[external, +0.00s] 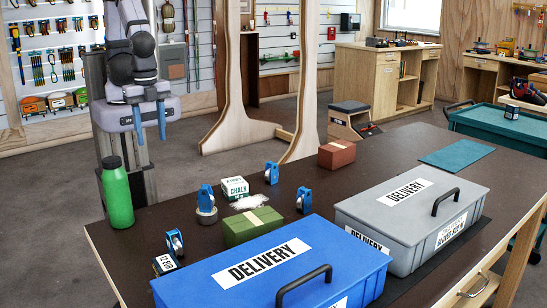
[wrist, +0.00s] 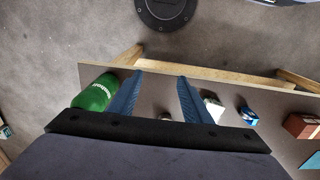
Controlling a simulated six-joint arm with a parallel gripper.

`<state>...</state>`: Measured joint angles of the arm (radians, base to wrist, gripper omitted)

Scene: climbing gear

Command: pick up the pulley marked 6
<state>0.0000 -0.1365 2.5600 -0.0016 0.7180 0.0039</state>
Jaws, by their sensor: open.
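Several blue pulleys with metal wheels stand on the dark table; no number on them is legible. One pulley (external: 271,173) is behind the chalk box, one (external: 304,200) is right of the green block, one (external: 206,197) stands at a round grey piece, and one (external: 174,243) is by the small dark labelled box at the front left. A blue pulley also shows in the wrist view (wrist: 249,116), right of the fingers. My gripper (external: 149,138) is open and empty, above and behind the green bottle; its two blue fingers show in the wrist view (wrist: 158,76).
A green bottle (external: 117,193) stands at the table's left edge. A chalk box (external: 234,187), green block (external: 252,226) and red brick (external: 337,154) are mid-table. A blue delivery box (external: 215,279) and grey delivery box (external: 372,218) fill the front. The table's back right is mostly clear.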

